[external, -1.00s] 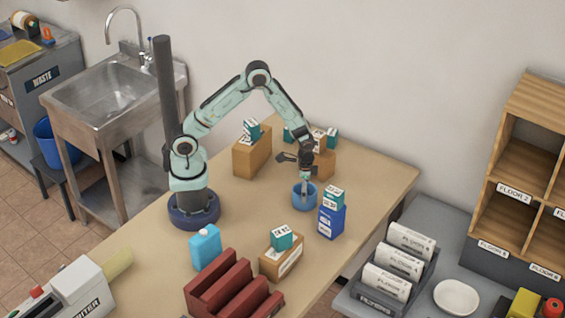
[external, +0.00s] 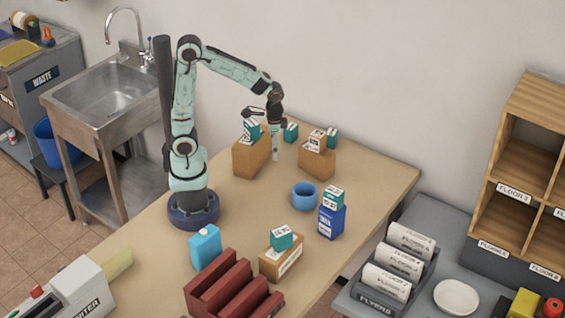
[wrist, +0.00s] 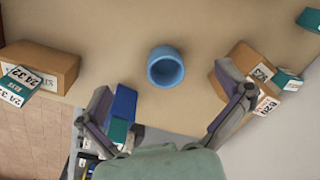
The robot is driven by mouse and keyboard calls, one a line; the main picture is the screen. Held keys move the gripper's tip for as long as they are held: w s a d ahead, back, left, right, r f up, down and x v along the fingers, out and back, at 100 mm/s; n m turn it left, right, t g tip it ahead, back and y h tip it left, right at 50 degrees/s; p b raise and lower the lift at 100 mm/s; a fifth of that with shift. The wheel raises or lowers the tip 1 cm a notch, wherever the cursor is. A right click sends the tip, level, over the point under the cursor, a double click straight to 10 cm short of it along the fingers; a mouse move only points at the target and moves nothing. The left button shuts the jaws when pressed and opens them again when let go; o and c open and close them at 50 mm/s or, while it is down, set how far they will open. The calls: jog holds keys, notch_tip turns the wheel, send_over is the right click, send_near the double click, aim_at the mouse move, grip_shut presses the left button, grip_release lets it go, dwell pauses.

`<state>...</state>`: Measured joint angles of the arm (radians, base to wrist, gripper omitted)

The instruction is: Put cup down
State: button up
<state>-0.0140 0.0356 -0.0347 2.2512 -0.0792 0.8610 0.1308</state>
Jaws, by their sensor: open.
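A blue cup (external: 304,196) stands upright on the tan table, left of a blue box with a teal carton on top. In the wrist view the cup (wrist: 166,67) is seen from above, and its inside looks empty. My gripper (external: 268,148) is in the air above the table, up and to the left of the cup, near the cardboard boxes at the back. In the wrist view my gripper (wrist: 166,118) has its two fingers spread wide apart with nothing between them, and the cup lies clear of both.
Cardboard boxes with teal cartons stand at the back left (external: 250,158) and back right (external: 317,163). A blue box (external: 331,221) stands close to the cup. A light blue carton (external: 205,247) and a dark red rack (external: 232,287) are near the front. The table's middle is clear.

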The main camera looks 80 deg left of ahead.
jog(key=s+r+n, duration=0.2)
jog(key=s+r, duration=0.2)
jog(key=s, duration=0.9)
jog(key=shift+s+a, duration=0.3)
jog(key=shift+a, duration=0.05)
jog(key=shift+r, duration=0.1)
